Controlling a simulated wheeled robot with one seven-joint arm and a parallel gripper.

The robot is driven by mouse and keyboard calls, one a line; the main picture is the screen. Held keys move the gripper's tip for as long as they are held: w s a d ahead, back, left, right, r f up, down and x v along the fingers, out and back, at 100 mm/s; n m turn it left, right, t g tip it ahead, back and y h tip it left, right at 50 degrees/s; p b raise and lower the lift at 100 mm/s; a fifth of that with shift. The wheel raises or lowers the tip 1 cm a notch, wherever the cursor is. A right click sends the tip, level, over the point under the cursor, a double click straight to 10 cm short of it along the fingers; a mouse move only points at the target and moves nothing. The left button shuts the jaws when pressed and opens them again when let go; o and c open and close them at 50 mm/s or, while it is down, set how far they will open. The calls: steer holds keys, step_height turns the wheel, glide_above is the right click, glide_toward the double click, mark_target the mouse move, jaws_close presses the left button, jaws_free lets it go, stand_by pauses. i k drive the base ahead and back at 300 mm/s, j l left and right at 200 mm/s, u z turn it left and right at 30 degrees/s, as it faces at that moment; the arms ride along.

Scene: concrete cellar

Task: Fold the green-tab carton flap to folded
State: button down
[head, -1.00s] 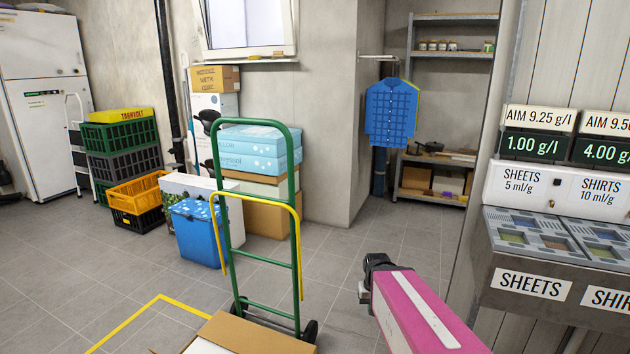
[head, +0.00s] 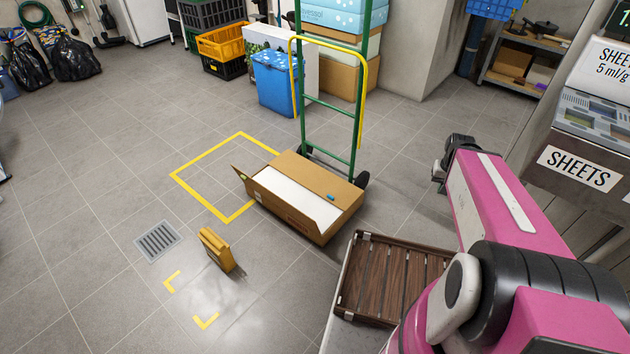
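An open brown carton (head: 322,229) stands low in front of the green hand truck in the head view. White shows inside it. A small green tab (head: 243,177) marks the carton flap (head: 240,184) at its left end. That flap sticks up and leans outward, not folded over the opening. A blue tab (head: 331,197) lies near the carton's right end. My pink arm comes in from the lower right, and its dark far end (head: 456,155) is to the right of the carton, well apart from it. I cannot make out gripper fingers there.
The hand truck (head: 357,130) rises directly behind the carton. A slatted wooden surface (head: 388,285) lies between the carton and my arm. A small yellow-brown object (head: 216,250) stands on the floor, near a drain grate (head: 157,241). The floor left of the carton is mostly clear.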

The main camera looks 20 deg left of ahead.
mark_target(297, 215)
steer(key=j+u, duration=0.4)
steer(key=k+j+u, duration=0.1)
steer(key=j+u, duration=0.2)
steer(key=u, duration=0.15)
steer(key=j+u, duration=0.4)
steer(key=i+l, duration=0.05)
steer(key=l, duration=0.05)
